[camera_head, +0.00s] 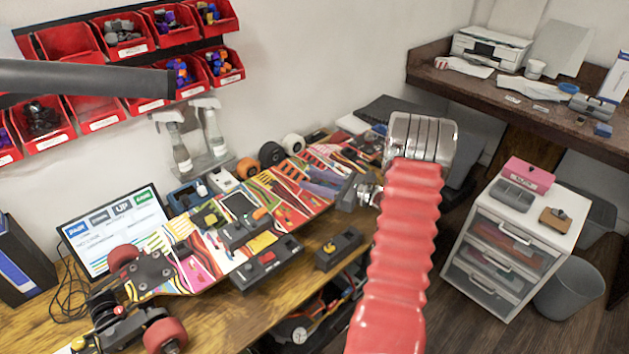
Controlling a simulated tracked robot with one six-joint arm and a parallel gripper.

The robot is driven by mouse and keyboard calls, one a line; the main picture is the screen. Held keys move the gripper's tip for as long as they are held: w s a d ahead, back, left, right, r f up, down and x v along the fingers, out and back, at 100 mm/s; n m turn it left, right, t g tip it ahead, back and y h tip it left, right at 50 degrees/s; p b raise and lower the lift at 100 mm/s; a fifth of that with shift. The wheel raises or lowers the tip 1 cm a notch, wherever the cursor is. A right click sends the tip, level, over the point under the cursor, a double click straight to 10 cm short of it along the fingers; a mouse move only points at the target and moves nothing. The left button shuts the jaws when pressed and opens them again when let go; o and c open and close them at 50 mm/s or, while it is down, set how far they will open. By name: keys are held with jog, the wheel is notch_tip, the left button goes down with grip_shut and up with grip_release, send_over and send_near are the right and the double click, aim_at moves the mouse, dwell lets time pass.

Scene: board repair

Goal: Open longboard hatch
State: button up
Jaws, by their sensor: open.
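The longboard (181,275) lies along the wooden bench, its brightly patterned deck running from lower left to upper right. Red wheels (165,335) show at its near end, and an orange wheel and a dark wheel stand near its far end. A dark rectangular panel (238,205) lies on the middle of the deck; I cannot tell whether it is the hatch, or if any hatch is open. My red ribbed arm rises in front, right of the board. My gripper (345,191) appears as grey parts left of the metal wrist, over the board's far half. It is open; its fingertips are hard to make out.
A screen (110,228), spray bottles (213,135) and red bins (122,34) are behind. A drawer unit (515,240) stands right.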

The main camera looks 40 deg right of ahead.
jog(key=shift+c, duration=0.5)
grip_shut()
jog(key=shift+d+r, duration=0.15)
